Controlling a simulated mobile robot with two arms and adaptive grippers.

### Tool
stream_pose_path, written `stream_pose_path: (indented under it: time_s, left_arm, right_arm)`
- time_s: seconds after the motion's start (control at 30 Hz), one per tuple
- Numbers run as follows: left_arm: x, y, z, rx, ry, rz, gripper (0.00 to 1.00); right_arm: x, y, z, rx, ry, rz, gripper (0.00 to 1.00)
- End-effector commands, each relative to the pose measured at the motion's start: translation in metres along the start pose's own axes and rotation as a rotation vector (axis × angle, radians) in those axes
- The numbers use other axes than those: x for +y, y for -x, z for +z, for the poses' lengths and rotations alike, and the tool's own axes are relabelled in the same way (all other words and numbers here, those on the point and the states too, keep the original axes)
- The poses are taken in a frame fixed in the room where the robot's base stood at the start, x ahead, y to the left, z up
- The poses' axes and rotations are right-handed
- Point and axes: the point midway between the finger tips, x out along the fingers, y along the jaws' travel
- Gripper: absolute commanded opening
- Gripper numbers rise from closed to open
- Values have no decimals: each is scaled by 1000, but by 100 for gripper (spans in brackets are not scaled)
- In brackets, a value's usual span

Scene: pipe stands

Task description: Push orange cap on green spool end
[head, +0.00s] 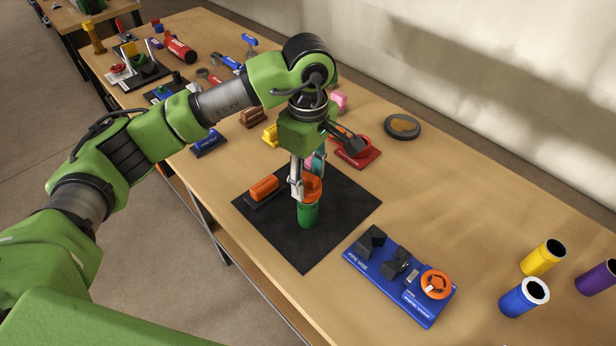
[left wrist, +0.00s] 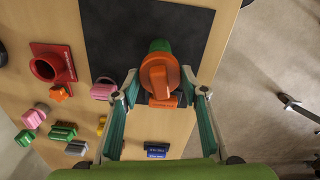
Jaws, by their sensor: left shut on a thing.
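The green spool (head: 308,215) stands upright on a black mat (head: 340,207) in the head view. The orange cap (head: 313,188) is at its upper end, and both show in the left wrist view as the cap (left wrist: 160,74) and the spool's green edge (left wrist: 160,45). My left gripper (head: 305,181) points down over the spool and is shut on the orange cap, with a finger on each side. How far the cap sits on the spool end is hidden. My right gripper is not in view.
An orange piece on a black holder (head: 264,188) lies just left of the spool. A blue fixture (head: 386,289) with an orange ring stands to the right. Yellow (head: 535,262), blue (head: 515,306) and purple (head: 590,283) tubes stand at far right. The table behind is crowded.

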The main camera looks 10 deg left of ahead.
Motion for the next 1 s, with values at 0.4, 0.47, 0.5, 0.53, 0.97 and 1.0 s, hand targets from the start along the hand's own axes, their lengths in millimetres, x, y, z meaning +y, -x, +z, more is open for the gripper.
stream_pose_path:
  time_s: [0.4,0.47,0.5,0.53,0.97,1.0]
  left_arm:
    - [0,0,0,0,0,0,14]
    - [0,0,0,0,0,0,14]
    - [0,0,0,0,0,0,14]
    - [0,0,0,0,0,0,14]
    - [0,0,0,1,1,1,14]
    - [0,0,0,1,1,0,14]
  right_arm:
    - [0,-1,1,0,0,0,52]
    - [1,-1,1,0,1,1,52]
    - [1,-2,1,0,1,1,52]
    - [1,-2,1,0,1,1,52]
    - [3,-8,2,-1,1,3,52]
    - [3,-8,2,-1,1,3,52]
